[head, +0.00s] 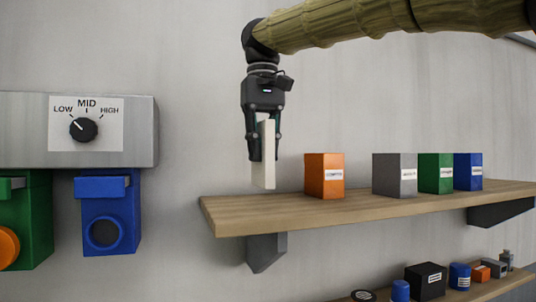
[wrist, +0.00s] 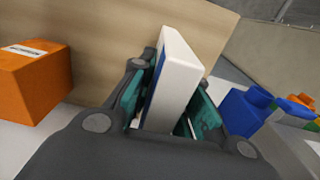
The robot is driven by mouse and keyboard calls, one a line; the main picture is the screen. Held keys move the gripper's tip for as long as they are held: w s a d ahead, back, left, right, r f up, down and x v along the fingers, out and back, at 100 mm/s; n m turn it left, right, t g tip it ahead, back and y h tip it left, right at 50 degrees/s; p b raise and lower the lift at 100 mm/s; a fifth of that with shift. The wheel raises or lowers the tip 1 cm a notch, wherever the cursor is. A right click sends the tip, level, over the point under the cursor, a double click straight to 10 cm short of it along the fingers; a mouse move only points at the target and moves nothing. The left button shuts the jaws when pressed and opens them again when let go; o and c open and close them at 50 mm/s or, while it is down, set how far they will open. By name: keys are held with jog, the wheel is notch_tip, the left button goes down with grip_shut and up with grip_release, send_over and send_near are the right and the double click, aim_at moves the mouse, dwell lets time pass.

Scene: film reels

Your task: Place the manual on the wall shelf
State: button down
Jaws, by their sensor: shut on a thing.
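The manual (head: 264,172) is a thin, pale, upright slab with its narrow edge toward the head camera. My gripper (head: 264,152) points down and is shut on it. The wrist view also shows the manual (wrist: 175,75), white with a blue strip on one side, between the teal fingers of my gripper (wrist: 170,118). The wooden wall shelf (head: 225,213) lies under the manual, which is at the shelf's left part. I cannot tell whether the manual's lower edge touches the shelf board.
An orange box (head: 323,176) stands on the shelf just right of the manual. Grey (head: 394,176), green (head: 435,173) and blue (head: 468,172) boxes stand farther right. A metal dial panel (head: 140,130) is on the wall at left, above a blue bin (head: 105,210). A lower shelf holds small items.

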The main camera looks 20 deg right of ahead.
jog(key=shift+w+d+f+p, duration=0.35)
jog(key=shift+w+f+p, duration=0.15)
jog(key=shift+f+p, duration=0.15)
jog(key=shift+w+d+f+p, duration=0.35)
jog(key=shift+w+f+p, duration=0.15)
jog(key=shift+f, duration=0.2)
jog(key=shift+w+d+f+p, duration=0.35)
jog(key=shift+w+f+p, duration=0.1)
jog(key=shift+f+p, duration=0.2)
jog(key=shift+s, duration=0.1)
jog(key=c, duration=1.4)
grip_release()
jog(key=shift+f, duration=0.15)
jog(key=shift+o, duration=0.2)
notch_tip(320, 180, up, 12)
jog(key=b, duration=0.2)
jog(key=shift+r+b, duration=0.2)
jog(key=shift+b, duration=0.1)
